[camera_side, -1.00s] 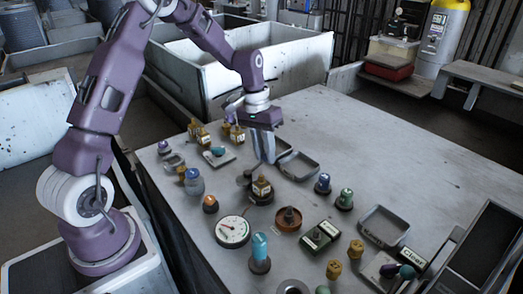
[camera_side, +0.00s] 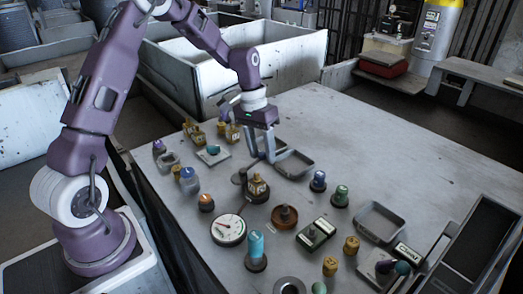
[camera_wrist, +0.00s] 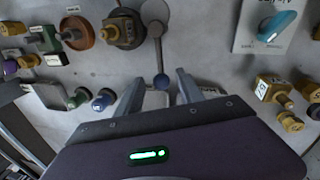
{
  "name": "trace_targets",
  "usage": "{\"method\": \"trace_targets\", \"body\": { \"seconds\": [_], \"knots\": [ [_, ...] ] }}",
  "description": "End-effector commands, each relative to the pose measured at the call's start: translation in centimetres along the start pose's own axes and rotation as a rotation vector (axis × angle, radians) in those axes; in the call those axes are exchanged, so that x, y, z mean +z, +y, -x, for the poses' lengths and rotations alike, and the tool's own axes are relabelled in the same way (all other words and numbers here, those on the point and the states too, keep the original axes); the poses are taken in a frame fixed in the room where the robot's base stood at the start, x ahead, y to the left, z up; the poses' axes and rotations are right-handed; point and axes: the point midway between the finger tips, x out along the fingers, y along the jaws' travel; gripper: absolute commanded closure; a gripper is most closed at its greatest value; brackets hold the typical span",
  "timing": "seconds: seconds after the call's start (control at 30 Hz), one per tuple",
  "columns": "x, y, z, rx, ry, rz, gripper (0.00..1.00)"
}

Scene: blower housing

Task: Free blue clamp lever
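A teal-blue lever (camera_wrist: 280,22) lies on a white plate at the upper right of the wrist view. In the side view a small teal lever (camera_side: 213,150) sits on a pale plate at the back left of the table, left of my gripper. In the side view my gripper (camera_side: 262,158) hangs by the left end of a grey tray.
A grey tray (camera_side: 297,174) lies right by the fingers. Brass fittings (camera_side: 257,186), a dial gauge (camera_side: 228,229) and a brown round part (camera_side: 284,214) stand in front. Several knobs crowd the left. The table's far right (camera_side: 380,140) is clear.

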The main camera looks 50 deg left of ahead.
Motion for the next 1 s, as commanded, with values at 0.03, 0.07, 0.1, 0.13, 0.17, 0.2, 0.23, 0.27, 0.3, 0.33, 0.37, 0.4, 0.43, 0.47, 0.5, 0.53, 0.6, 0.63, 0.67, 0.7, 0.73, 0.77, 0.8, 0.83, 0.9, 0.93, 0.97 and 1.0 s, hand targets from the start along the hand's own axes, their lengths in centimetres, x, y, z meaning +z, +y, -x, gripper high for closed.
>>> {"method": "trace_targets", "body": {
  "seconds": [0.03, 0.07, 0.1, 0.13, 0.17, 0.2, 0.23, 0.27, 0.3, 0.33, 0.37, 0.4, 0.43, 0.47, 0.5, 0.53, 0.6, 0.63, 0.67, 0.7, 0.73, 0.77, 0.8, 0.83, 0.9, 0.93, 0.97, 1.0],
  "knots": [
    [0.0, 0.0, 0.0, 0.0, 0.0, 0.001, 0.55],
    [0.0, 0.0, 0.0, 0.0, 0.0, 0.001, 0.55],
    [0.0, 0.0, 0.1, -0.001, 0.0, 0.001, 0.55],
    [0.0, -0.1, 0.2, -0.001, 0.001, 0.001, 0.55],
    [0.0, -0.1, 0.5, -0.001, 0.001, 0.001, 0.55],
    [-0.1, -0.1, 1.2, -0.002, 0.004, 0.001, 0.55],
    [-0.1, -0.1, 1.8, -0.001, 0.003, 0.001, 0.55],
    [-0.1, -0.1, 2.5, -0.001, 0.005, 0.001, 0.55],
    [-0.1, -0.1, 3.4, -0.002, 0.006, 0.001, 0.55],
    [-0.1, -0.1, 4.0, -0.001, 0.005, 0.001, 0.55],
    [-0.1, -0.1, 4.6, -0.002, 0.005, 0.0, 0.55],
    [-0.1, -0.1, 5.3, -0.002, 0.005, 0.0, 0.55],
    [-0.1, -0.1, 5.8, -0.001, 0.003, 0.0, 0.55],
    [-0.1, -0.1, 6.2, -0.002, 0.004, 0.0, 0.55],
    [-0.1, -0.1, 6.6, -0.001, 0.003, 0.0, 0.55],
    [-0.1, -0.1, 6.8, -0.001, 0.003, 0.0, 0.55],
    [0.0, 0.0, 7.1, -0.001, 0.0, 0.0, 0.55],
    [0.0, 0.0, 7.1, 0.0, -0.001, 0.0, 0.55],
    [0.0, 0.0, 7.1, 0.0, -0.001, 0.0, 0.55],
    [0.0, 0.0, 7.1, 0.0, -0.001, 0.0, 0.55],
    [0.0, 0.0, 7.1, 0.0, -0.001, 0.0, 0.55],
    [0.0, 0.0, 7.1, 0.0, -0.001, 0.0, 0.55],
    [0.0, 0.0, 7.1, 0.0, -0.001, 0.0, 0.55],
    [0.1, 0.0, 7.2, -0.001, 0.0, 0.0, 0.55],
    [0.6, 0.7, 8.0, -0.014, 0.013, -0.012, 0.55],
    [1.2, 1.2, 8.8, -0.027, 0.024, -0.022, 0.55],
    [2.1, 1.9, 9.8, -0.043, 0.039, -0.034, 0.55],
    [3.7, 3.1, 11.5, -0.07, 0.068, -0.055, 0.55]
  ]
}}
